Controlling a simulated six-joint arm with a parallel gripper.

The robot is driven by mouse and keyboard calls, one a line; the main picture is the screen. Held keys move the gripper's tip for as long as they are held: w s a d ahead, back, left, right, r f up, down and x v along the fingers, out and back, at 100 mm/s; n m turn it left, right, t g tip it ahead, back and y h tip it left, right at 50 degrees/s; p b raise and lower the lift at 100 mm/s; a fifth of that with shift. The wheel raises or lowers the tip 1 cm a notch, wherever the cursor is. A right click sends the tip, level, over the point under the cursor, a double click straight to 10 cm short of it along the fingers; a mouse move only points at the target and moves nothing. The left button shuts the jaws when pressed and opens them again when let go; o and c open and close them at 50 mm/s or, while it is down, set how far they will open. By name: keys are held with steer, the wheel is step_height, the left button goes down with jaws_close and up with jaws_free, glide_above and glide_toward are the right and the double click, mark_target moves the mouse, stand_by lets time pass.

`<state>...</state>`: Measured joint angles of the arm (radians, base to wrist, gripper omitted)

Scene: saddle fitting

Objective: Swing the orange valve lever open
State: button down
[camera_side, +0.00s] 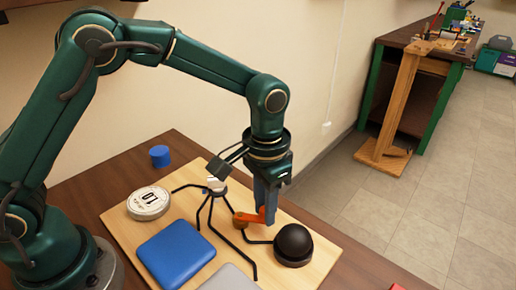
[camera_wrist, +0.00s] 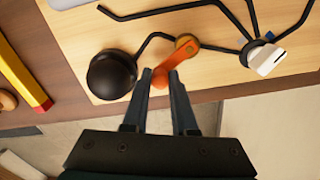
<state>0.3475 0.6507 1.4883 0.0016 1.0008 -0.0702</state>
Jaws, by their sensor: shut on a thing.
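The orange valve lever (camera_side: 252,217) sits on the wooden board, joined to a round brass-coloured hub at its left end in the side view. My gripper (camera_side: 268,212) points down over the lever's right end. In the wrist view my gripper (camera_wrist: 160,76) has its fingers on both sides of the lever's end and is shut on it. The fingers hide part of the lever.
A black dome (camera_side: 293,243) stands close to the right of my gripper. Black pipes (camera_side: 232,240) lead to a grey-white fitting (camera_side: 216,187). A blue pad (camera_side: 176,254), a round white gauge (camera_side: 149,202) and a grey pad (camera_side: 229,279) lie on the board (camera_side: 118,222). A blue cylinder (camera_side: 160,156) stands behind.

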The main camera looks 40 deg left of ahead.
steer(key=c, duration=0.7)
jaws_free()
steer(key=shift+r, duration=0.1)
steer(key=shift+r, duration=2.5)
